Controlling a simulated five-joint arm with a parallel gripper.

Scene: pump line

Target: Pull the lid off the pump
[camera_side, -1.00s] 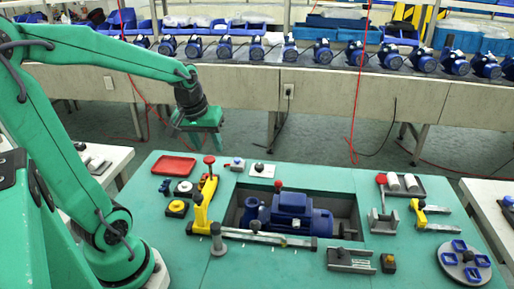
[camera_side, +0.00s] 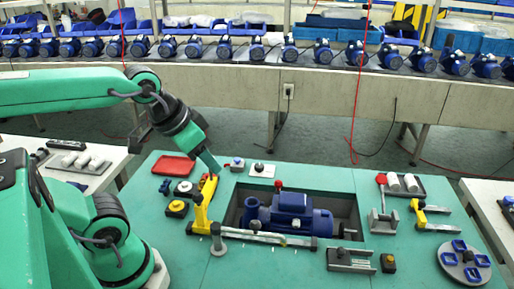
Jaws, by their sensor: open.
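The blue pump (camera_side: 292,212) lies in a recessed pit in the green worktable. I cannot make out a separate lid; a red knob (camera_side: 278,185) shows at the pump's back edge. My gripper (camera_side: 214,168) points down and to the right, to the left of the pump and apart from it. The jaws are open, though the fingers look like one pale green block from here.
A grey bar (camera_side: 262,237) runs along the pit's front edge. A grey post (camera_side: 217,238) stands at its left end. A red tray (camera_side: 174,167) lies at the back left. A yellow clamp (camera_side: 420,214) and a red-topped stand (camera_side: 381,200) are on the right.

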